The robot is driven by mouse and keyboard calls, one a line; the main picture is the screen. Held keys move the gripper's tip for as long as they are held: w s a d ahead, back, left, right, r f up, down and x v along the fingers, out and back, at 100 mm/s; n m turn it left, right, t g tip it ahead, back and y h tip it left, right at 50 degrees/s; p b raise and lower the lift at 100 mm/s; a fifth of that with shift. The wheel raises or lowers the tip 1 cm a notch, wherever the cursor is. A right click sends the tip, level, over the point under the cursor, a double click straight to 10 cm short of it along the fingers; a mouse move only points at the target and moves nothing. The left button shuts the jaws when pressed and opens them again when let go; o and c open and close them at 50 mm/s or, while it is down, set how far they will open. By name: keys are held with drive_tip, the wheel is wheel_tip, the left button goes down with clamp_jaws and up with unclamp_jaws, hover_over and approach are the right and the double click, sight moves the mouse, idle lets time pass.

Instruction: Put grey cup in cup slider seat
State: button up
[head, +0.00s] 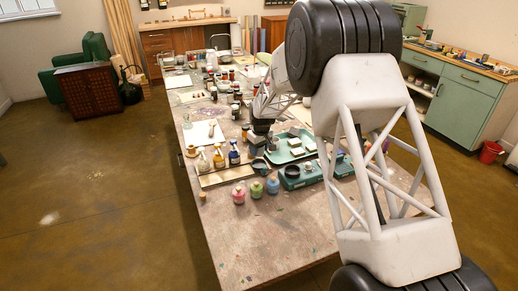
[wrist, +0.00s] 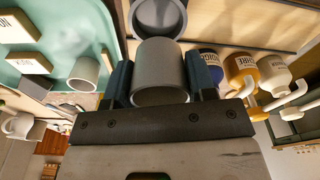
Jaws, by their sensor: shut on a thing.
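My gripper (wrist: 161,82) is shut on a grey cup (wrist: 160,68), with one dark blue finger on each side of it. A second round, hollow grey piece (wrist: 158,10) lies just past the held cup at the top of the wrist view; I cannot tell whether it is the slider seat or another cup, or whether the two touch. In the head view my gripper (head: 262,138) is low over the table between the bottle tray and the teal tray. A dark round piece (head: 259,166) shows just in front of it. The held cup is not clear there.
A teal tray (wrist: 58,62) with labelled pale blocks and a small pale cup (wrist: 84,72) lies on the left in the wrist view. Labelled bottles (wrist: 241,68) stand close on the right. Small jars (head: 256,189) stand nearer the table's front (head: 250,245), which is clear.

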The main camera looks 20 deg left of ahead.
sight(259, 166)
drive_tip(key=shift+f, duration=0.15)
drive_tip(key=shift+f, duration=1.75)
drive_tip(key=shift+f, duration=0.9)
idle(0.8)
